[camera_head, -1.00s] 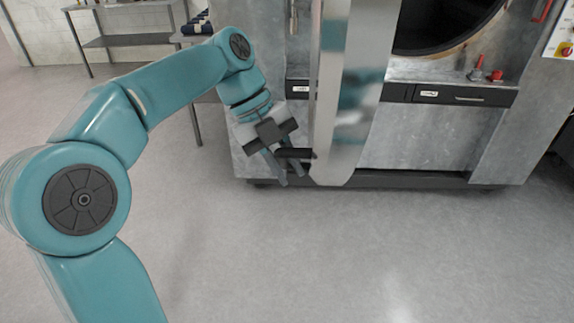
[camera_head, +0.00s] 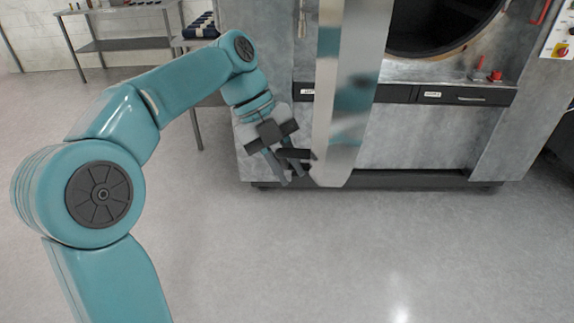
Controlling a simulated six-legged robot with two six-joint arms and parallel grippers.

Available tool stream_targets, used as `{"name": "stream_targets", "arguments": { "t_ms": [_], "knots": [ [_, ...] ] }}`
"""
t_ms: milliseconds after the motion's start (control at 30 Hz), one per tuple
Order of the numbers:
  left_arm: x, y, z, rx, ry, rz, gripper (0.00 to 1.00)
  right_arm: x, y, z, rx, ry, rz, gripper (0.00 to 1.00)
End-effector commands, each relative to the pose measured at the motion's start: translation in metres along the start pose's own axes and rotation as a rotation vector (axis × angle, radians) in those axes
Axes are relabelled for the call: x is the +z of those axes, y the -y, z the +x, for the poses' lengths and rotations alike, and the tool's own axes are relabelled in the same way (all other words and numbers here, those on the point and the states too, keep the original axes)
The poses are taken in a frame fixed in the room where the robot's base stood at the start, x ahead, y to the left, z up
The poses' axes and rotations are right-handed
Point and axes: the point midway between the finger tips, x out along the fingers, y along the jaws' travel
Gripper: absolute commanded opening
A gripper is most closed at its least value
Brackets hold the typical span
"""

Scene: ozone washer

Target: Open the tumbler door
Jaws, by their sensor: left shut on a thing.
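The tumbler door (camera_head: 348,95) is a shiny metal panel, seen nearly edge-on and swung out from the front of the machine. Behind it to the right, part of the round dark drum opening (camera_head: 430,22) shows uncovered. A short black handle (camera_head: 298,154) sticks out to the left from the door's lower edge. My left gripper (camera_head: 282,170) is at this handle, with its fingers shut on it, just left of the door. My right gripper is not in view.
The grey washer body (camera_head: 430,137) stands behind the door, with a drawer (camera_head: 464,95) and red knobs (camera_head: 495,76) below the opening. A metal table (camera_head: 125,43) stands at the back left. The floor (camera_head: 290,260) in front is clear.

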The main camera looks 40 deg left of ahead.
Motion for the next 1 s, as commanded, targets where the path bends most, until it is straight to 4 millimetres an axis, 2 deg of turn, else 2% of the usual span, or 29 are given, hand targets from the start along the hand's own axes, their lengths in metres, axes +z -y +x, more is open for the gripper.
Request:
{"name": "stream_targets", "arguments": {
  "t_ms": [700,733,1000],
  "knots": [
    [0.0001,0.0035,0.0012,0.001,-0.003,0.002,0.00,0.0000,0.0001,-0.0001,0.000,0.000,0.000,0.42],
    [0.0001,0.0034,0.0011,0.001,-0.003,0.003,0.29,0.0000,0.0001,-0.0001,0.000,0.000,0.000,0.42],
    [0.0003,0.0021,0.0001,0.001,-0.002,0.003,0.29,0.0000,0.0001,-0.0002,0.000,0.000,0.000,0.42]
  ]
}}
